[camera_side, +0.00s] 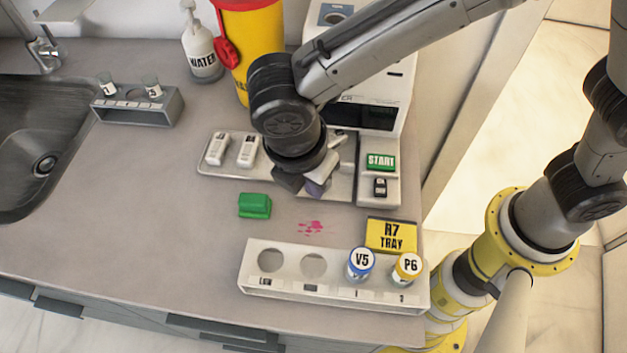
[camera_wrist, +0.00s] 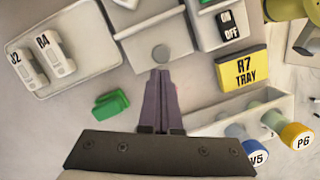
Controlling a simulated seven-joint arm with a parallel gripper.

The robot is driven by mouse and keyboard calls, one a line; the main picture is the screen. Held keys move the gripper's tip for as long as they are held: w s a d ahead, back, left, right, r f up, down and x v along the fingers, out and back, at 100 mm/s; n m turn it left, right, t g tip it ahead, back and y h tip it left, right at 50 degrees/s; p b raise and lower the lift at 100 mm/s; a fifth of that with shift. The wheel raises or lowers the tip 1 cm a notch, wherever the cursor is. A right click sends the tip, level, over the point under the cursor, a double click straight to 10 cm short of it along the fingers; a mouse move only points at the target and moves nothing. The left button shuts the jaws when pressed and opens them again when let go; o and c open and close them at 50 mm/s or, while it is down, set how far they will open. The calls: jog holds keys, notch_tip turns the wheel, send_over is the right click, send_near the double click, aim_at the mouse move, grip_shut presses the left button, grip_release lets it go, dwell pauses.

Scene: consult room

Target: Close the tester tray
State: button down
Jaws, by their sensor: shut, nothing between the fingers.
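The tester tray (camera_wrist: 155,35) is pulled out in front of the tester (camera_side: 375,118), a white machine with a dark front. Its pale front face with a round grey spot shows in the wrist view. In the side view my arm hides much of it. My gripper (camera_wrist: 161,78) is shut and empty, its purple fingertips together just in front of that face, near the spot. I cannot tell whether they touch it. In the side view my gripper (camera_side: 318,188) is low over the counter at the tray's front end.
A metal tray (camera_side: 209,170) with white cartridges lies left of the tester tray. A START/ON-OFF panel (camera_side: 394,188) stands right. A green block (camera_side: 254,206), a yellow sign (camera_side: 391,235) and a white rack (camera_side: 300,287) with two capped vials are nearer the front. A sink (camera_side: 45,125) is far left.

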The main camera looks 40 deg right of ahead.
jog(key=shift+w+d, duration=0.1)
jog(key=w+d, duration=0.5)
jog(key=shift+w+d, duration=0.25)
dwell(0.3)
